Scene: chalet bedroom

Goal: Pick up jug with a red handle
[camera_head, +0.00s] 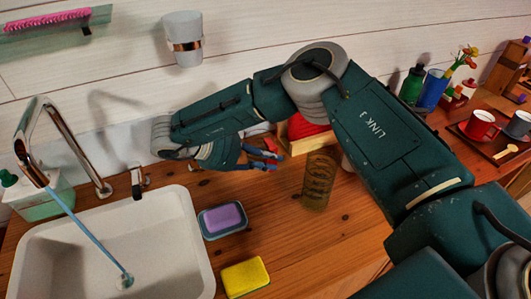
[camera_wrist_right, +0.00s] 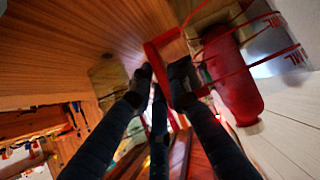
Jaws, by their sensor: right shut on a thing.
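The jug's red handle (camera_wrist_right: 160,48) shows in the right wrist view between my fingertips. The jug's body is clear, with red lines and the letters ML (camera_wrist_right: 294,59) on it. In the head view a small red part of it shows at the fingertips, and most of the jug is hidden or hard to make out. My right gripper (camera_head: 264,156) reaches over the counter right of the sink, and its fingers (camera_wrist_right: 158,80) are shut on the handle in the wrist view. My left gripper is not in view.
A ribbed amber glass (camera_head: 320,180) stands close right of my gripper. Behind is a wooden box (camera_head: 303,146) with a red thing in it. The sink (camera_head: 105,245), purple soap in a dish (camera_head: 223,218) and a yellow sponge (camera_head: 245,277) lie in front. A red bottle (camera_wrist_right: 232,80) shows near the jug.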

